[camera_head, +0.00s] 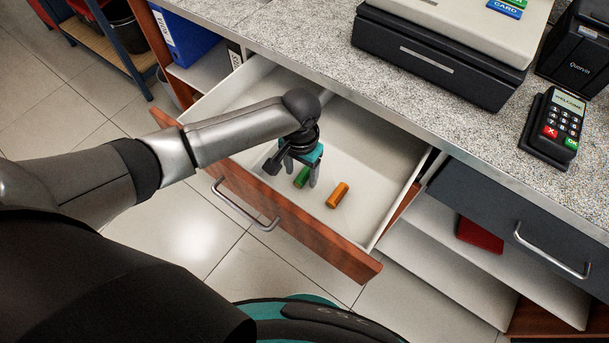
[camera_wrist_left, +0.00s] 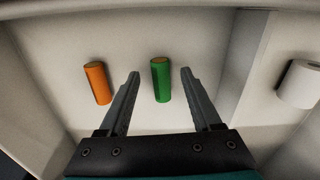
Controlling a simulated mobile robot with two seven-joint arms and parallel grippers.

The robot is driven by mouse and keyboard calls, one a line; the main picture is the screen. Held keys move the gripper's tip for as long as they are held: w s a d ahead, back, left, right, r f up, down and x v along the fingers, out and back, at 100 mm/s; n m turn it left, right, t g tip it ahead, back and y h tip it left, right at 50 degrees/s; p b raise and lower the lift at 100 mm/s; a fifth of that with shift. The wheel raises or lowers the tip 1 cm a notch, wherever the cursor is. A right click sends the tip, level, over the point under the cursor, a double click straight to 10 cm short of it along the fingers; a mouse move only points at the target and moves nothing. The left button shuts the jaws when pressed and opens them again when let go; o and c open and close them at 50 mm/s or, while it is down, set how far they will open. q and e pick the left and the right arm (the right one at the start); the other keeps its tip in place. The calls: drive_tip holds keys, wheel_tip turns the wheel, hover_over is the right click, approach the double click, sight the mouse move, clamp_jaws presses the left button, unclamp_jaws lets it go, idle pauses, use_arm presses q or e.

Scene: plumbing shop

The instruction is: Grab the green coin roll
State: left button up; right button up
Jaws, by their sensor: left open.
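The green coin roll (camera_head: 301,177) lies on the floor of the open drawer (camera_head: 345,130). In the left wrist view the green coin roll (camera_wrist_left: 161,80) sits between the two open fingers, apart from both. My left gripper (camera_head: 296,172) points down into the drawer above the roll and partly hides it in the head view. The left gripper's fingers (camera_wrist_left: 160,75) are open and empty. An orange coin roll (camera_head: 338,195) lies to the right of the green one in the head view; in the wrist view it (camera_wrist_left: 97,83) is left of the fingers. My right gripper is not in view.
The drawer's wooden front (camera_head: 290,225) and white walls surround the rolls. A divider (camera_wrist_left: 246,70) and a white roll (camera_wrist_left: 301,83) are right in the wrist view. The counter (camera_head: 310,40) overhangs behind, bearing a cash register (camera_head: 440,60) and a card terminal (camera_head: 555,128).

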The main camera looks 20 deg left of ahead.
use_arm(q)
drive_tip(key=shift+f, duration=0.9)
drive_tip(key=shift+c, duration=0.2)
clamp_jaws()
drive_tip(key=shift+r, duration=0.1)
